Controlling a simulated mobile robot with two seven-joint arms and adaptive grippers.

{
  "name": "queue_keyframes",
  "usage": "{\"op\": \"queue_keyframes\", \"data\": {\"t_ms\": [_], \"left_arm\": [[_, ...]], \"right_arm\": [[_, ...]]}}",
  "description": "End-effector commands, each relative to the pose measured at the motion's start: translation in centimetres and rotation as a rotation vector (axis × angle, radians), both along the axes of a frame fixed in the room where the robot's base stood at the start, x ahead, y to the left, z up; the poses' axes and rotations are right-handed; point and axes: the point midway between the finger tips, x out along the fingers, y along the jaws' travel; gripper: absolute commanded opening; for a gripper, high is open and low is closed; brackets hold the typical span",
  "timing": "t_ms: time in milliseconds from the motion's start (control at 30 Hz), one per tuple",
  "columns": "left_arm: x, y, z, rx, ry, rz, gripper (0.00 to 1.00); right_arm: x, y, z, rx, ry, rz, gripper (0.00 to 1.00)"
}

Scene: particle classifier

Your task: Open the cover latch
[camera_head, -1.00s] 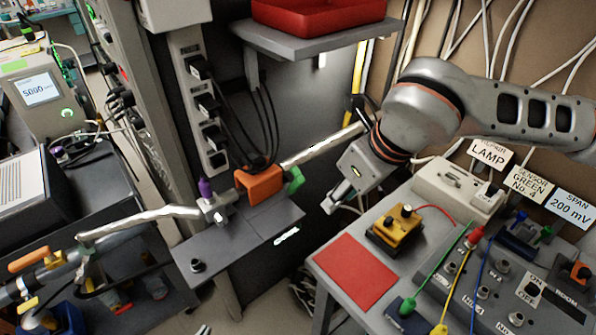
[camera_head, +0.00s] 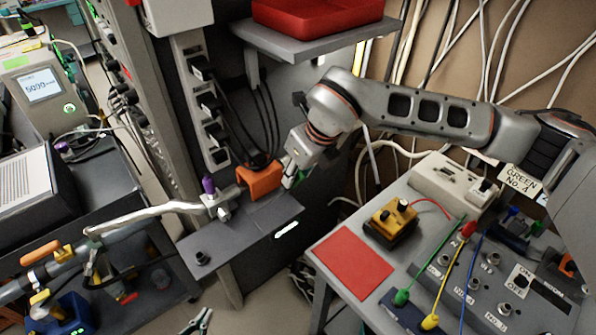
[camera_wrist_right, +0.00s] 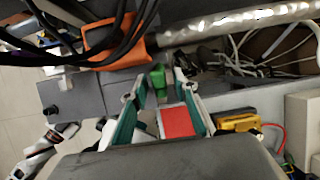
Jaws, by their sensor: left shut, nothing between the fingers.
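An orange block-shaped cover (camera_head: 260,181) sits at the right end of the dark grey shelf (camera_head: 236,232). A small green latch (camera_wrist_right: 158,76) beside the cover shows in the right wrist view. In the head view it is mostly hidden behind my right gripper (camera_head: 290,179). My right gripper (camera_wrist_right: 155,88) is open, its teal-padded fingers on either side of the green latch. I cannot tell if they touch it. My left gripper (camera_head: 197,322) is shut and empty at the bottom edge of the head view, well below the shelf.
A purple-knobbed valve (camera_head: 209,190) stands left of the cover. Black cables (camera_head: 270,125) hang behind it. A grey ledge with a red tray (camera_head: 318,14) is above. A grey bench with a red square (camera_head: 352,264) and a yellow box (camera_head: 390,220) stands right.

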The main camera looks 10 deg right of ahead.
Motion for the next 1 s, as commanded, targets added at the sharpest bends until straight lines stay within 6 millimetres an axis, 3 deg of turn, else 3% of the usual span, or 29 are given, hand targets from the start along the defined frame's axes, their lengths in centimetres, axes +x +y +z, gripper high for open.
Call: {"op": "queue_keyframes", "data": {"t_ms": [267, 367, 400, 667, 1000], "left_arm": [[0.0, 0.0, 0.0, 0.000, 0.000, 0.000, 0.00], [0.0, 0.0, 0.0, 0.000, 0.000, 0.000, 0.00], [0.0, 0.0, 0.0, 0.001, 0.001, 0.000, 0.00], [-0.1, 0.0, -0.6, 0.001, 0.002, 0.000, 0.00], [-1.1, 0.1, -6.1, 0.004, 0.032, -0.001, 0.00]], "right_arm": [[0.0, 0.0, -0.1, 0.000, 0.000, 0.000, 0.29], [0.0, 0.0, -0.1, 0.000, 0.000, 0.000, 0.03], [0.0, 0.0, -0.1, 0.000, 0.000, 0.000, 0.00], [0.0, 0.0, -0.3, 0.008, -0.012, 0.000, 0.00], [-0.7, -0.6, -1.4, 0.096, -0.144, 0.002, 0.00]]}}
